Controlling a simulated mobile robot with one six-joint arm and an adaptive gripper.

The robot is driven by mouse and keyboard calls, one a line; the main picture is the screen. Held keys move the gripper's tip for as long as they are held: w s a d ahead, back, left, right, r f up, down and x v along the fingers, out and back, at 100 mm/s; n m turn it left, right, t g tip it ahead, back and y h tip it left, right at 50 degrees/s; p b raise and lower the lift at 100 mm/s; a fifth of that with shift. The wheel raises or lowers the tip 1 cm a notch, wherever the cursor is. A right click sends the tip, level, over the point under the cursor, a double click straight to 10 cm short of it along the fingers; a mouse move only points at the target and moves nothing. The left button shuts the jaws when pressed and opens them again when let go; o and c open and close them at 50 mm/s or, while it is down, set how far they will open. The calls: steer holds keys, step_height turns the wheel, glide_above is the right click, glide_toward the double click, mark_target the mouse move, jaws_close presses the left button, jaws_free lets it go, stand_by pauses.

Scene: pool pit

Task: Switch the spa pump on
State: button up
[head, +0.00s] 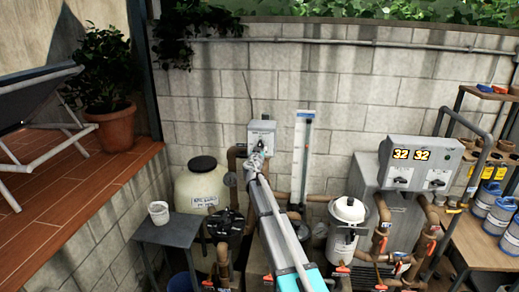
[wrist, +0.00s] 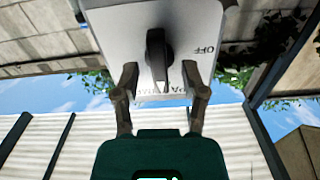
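A grey switch box (head: 262,131) is mounted on the block wall, above the pipes. In the wrist view its pale front face (wrist: 105,22) fills the top middle, with a black rotary knob (wrist: 156,48) at its centre. The word OFF shows to the right of the knob, and lettering at the face's lower edge is partly hidden. My gripper (wrist: 161,74) is open, one finger on each side of the knob's lower end, with gaps visible. In the head view my gripper (head: 258,152) is at the box's lower front and hides part of it.
A grey control panel (head: 420,150) with two 32 displays and knobs stands to the right. A white canister (head: 345,228), a cream tank (head: 198,186) and brown pipes crowd below. A small table (head: 168,232) holds a white bucket (head: 158,212).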

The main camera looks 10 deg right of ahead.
steer(key=shift+s, duration=0.1)
stand_by(0.4)
steer(key=v, duration=0.7)
stand_by(0.3)
